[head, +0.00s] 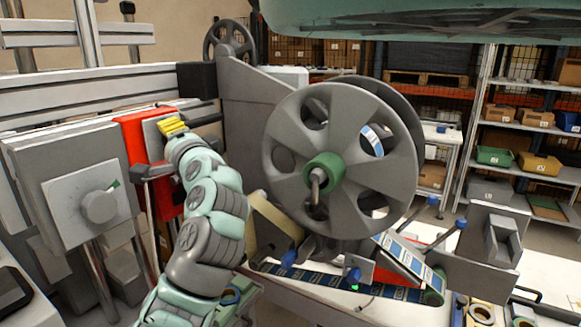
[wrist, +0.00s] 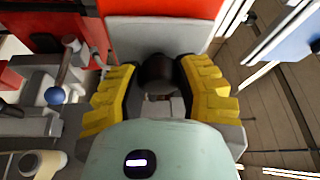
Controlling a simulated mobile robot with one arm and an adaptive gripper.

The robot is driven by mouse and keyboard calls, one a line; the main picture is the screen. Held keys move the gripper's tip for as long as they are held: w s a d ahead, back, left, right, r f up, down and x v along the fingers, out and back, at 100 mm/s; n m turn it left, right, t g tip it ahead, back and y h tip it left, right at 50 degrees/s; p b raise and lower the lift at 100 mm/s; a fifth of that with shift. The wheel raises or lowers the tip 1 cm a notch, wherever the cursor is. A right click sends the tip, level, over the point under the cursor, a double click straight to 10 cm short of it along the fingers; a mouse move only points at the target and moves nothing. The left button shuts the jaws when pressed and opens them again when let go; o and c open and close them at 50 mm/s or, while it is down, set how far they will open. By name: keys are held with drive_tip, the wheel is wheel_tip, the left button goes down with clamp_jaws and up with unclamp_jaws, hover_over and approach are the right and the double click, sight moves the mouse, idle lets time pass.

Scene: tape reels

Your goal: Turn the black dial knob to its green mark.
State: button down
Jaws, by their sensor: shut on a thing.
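The black dial knob (wrist: 157,72) sits in front of a light grey plate (wrist: 155,32) on a red housing, in the wrist view. My gripper (wrist: 155,82) has its yellow ridged fingers on either side of the knob and is shut on it. In the head view my gripper (head: 172,128) is at the red housing (head: 134,128), and the knob is hidden behind it. I see no green mark by this knob in either view. The knob's pointer cannot be made out.
Left of my arm, a grey round dial (head: 99,206) with a green mark sits on a pale panel (head: 65,207). A large grey reel (head: 345,115) with a green hub stands to the right. A blue-ended lever (wrist: 62,80) is left of my gripper in the wrist view.

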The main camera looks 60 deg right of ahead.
drive_tip(key=c, duration=0.6)
unclamp_jaws()
drive_tip(key=shift+o, duration=0.2)
drive_tip(key=shift+s, duration=0.1)
drive_tip(key=v, duration=1.2)
